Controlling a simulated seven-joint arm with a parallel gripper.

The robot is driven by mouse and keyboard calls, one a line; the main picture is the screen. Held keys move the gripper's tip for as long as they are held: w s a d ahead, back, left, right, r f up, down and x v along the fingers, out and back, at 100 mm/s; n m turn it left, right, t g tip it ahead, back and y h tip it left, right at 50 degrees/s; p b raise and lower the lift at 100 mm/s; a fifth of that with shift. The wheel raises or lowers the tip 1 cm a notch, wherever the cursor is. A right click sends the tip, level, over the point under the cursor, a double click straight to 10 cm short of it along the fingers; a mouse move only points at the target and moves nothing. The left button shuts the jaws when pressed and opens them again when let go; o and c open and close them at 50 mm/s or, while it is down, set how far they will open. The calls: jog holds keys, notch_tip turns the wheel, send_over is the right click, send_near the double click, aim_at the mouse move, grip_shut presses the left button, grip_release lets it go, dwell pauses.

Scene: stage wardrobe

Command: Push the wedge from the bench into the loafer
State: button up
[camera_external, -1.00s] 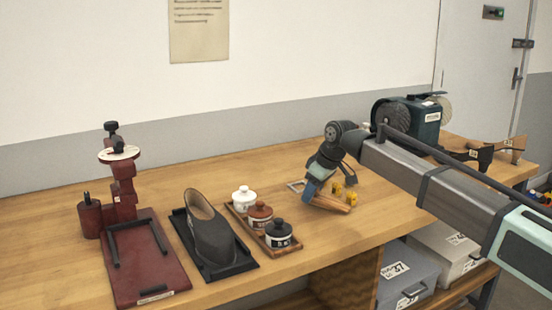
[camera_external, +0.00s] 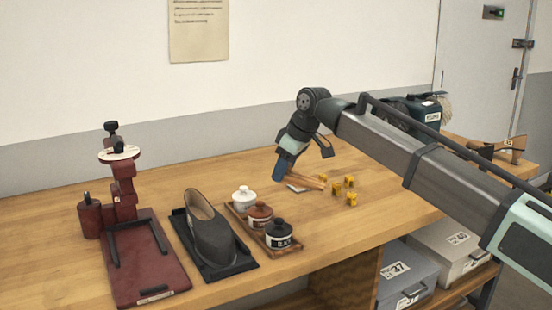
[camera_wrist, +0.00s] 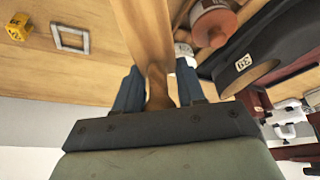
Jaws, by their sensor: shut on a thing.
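The wedge (camera_external: 308,180) is a long tan wooden piece held in my gripper (camera_external: 280,172), above the bench (camera_external: 360,222). In the wrist view the wedge (camera_wrist: 147,40) runs away from between the two blue fingers (camera_wrist: 157,88), which are shut on its near end. The dark grey loafer (camera_external: 212,232) sits on a black tray (camera_external: 240,268), its brown opening toward the back. My gripper is to the right of and behind the loafer, clear of it.
A wooden tray with white (camera_external: 243,199), brown (camera_external: 260,215) and black (camera_external: 279,235) jars stands between loafer and gripper. Several yellow blocks (camera_external: 350,182) and a metal square frame (camera_wrist: 70,40) lie nearby. A red shoe press (camera_external: 150,262) stands left.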

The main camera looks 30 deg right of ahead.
jog(key=w+a+r+n, duration=0.2)
jog(key=a, duration=1.9)
jog(key=w+a+r+m+t+h, duration=0.1)
jog(key=w+m+h, duration=0.1)
jog(key=w+m, duration=0.4)
jog(key=shift+w+r+m, duration=0.25)
jog(key=shift+w+m, duration=0.1)
jog(key=shift+m, duration=1.05)
jog(key=shift+f, duration=0.15)
